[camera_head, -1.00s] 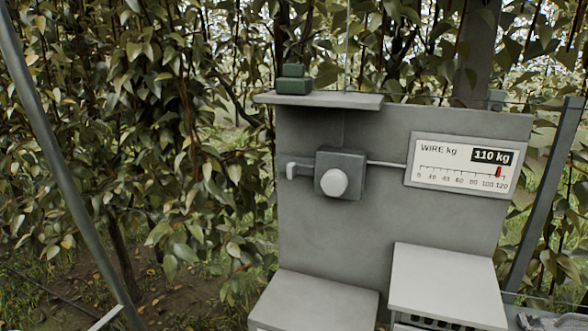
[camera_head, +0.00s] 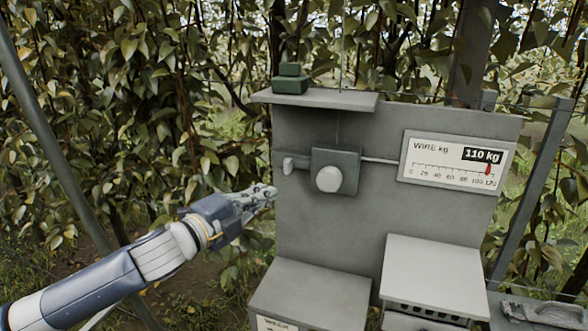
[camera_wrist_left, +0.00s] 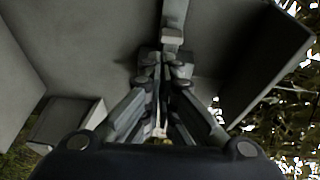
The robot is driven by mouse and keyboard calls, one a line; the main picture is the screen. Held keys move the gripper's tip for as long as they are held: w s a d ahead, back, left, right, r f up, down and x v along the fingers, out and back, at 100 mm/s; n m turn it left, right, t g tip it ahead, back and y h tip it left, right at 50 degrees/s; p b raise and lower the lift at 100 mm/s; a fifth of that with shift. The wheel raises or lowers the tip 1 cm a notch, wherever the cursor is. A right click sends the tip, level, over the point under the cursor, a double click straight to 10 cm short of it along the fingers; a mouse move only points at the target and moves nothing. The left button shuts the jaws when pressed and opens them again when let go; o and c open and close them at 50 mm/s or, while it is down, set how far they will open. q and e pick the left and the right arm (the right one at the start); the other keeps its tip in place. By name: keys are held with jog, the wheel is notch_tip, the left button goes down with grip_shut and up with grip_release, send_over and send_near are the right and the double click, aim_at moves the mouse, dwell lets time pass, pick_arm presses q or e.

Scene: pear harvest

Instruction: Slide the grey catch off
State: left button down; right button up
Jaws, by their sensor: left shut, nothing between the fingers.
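My right gripper is not in view.
A gauge plate (camera_head: 456,163) reading 110 kg is at the right of the panel (camera_head: 400,225). A green weight (camera_head: 290,80) sits on the top shelf (camera_head: 330,98). Two boxes (camera_head: 310,290) (camera_head: 435,265) stand below. Slanted poles and foliage flank the panel.

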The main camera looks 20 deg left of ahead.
aim_at(284, 168)
pick_arm(q)
jog(key=shift+m, duration=0.4)
jog(key=shift+s+d+r+p+x, duration=0.1)
jog(key=shift+d+r+p+x, duration=0.2)
jog(key=shift+p+x, duration=0.85)
jog(key=shift+s+d+r+p+x, duration=0.1)
jog(key=shift+d+r+p+x, duration=0.15)
jog(key=shift+x, duration=1.75)
jog(key=shift+s+d+r+p+x, duration=0.25)
jog(key=shift+p+x, duration=0.45)
jog(key=shift+x, duration=0.85)
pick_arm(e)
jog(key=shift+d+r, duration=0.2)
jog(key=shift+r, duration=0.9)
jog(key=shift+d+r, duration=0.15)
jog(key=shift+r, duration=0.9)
pick_arm(q)
jog(key=shift+w+a, duration=0.2)
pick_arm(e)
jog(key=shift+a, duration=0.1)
pick_arm(q)
jog(key=a+p, duration=0.1)
jog(key=a, duration=0.2)
jog(key=shift+a, duration=0.35)
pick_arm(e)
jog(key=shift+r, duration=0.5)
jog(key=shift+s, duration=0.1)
